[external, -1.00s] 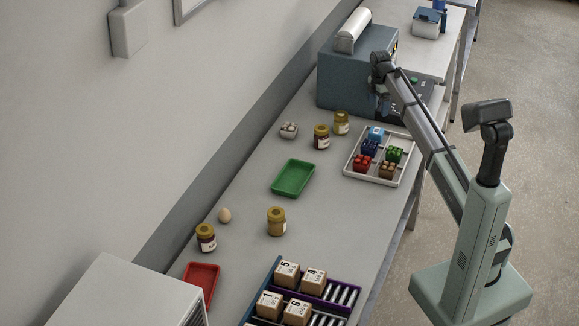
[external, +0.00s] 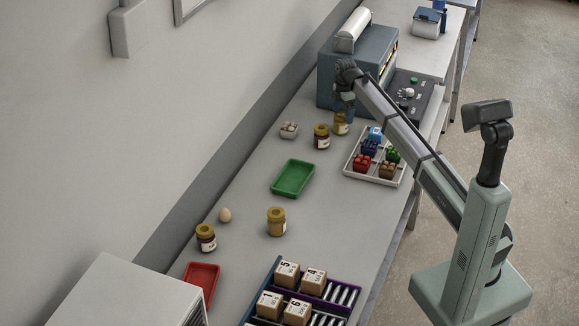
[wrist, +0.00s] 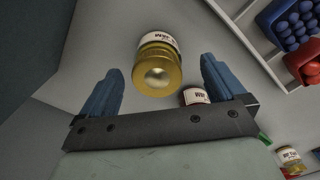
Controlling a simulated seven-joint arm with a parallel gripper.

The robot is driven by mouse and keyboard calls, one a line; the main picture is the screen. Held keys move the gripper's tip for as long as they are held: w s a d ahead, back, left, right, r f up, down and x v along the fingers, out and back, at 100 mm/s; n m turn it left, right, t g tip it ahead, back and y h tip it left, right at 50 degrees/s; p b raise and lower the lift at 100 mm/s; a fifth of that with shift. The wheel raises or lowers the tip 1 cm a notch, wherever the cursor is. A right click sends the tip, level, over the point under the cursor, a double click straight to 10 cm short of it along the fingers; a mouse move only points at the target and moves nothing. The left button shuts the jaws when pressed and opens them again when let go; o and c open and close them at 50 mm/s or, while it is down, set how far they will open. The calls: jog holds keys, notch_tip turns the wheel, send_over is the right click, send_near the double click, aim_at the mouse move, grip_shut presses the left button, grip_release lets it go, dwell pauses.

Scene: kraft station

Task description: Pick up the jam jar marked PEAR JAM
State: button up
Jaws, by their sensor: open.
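Four gold-lidded jam jars stand on the table. A yellowish jar (external: 340,127) and a dark jar (external: 321,138) stand side by side near the blue-grey machine. Another yellowish jar (external: 277,224) and a dark jar (external: 206,240) stand nearer the front. No label reads clearly, so I cannot tell which says PEAR JAM. My gripper (external: 346,112) is above the far yellowish jar and partly hides it. In the wrist view my open gripper (wrist: 163,92) has blue fingers left and right of a gold-lidded jar (wrist: 158,70), which looks ungripped. Another jar's label (wrist: 195,96) shows behind the palm edge.
The machine (external: 335,80) stands close behind. A small container (external: 289,130), green tray (external: 293,178), egg (external: 225,215), red tray (external: 203,283) and box rack (external: 345,310) lie elsewhere.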

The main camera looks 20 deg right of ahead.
aim_at(340, 124)
jog(key=shift+w+a+f, duration=0.1)
jog(key=shift+a+f, duration=0.05)
jog(key=shift+f, duration=1.6)
jog(key=shift+w+a+f, duration=0.1)
jog(key=shift+a+f, duration=0.05)
jog(key=shift+f, duration=1.55)
jog(key=shift+c, duration=0.5)
jog(key=c, duration=1.2)
jog(key=shift+c, duration=0.5)
jog(key=shift+r, duration=0.15)
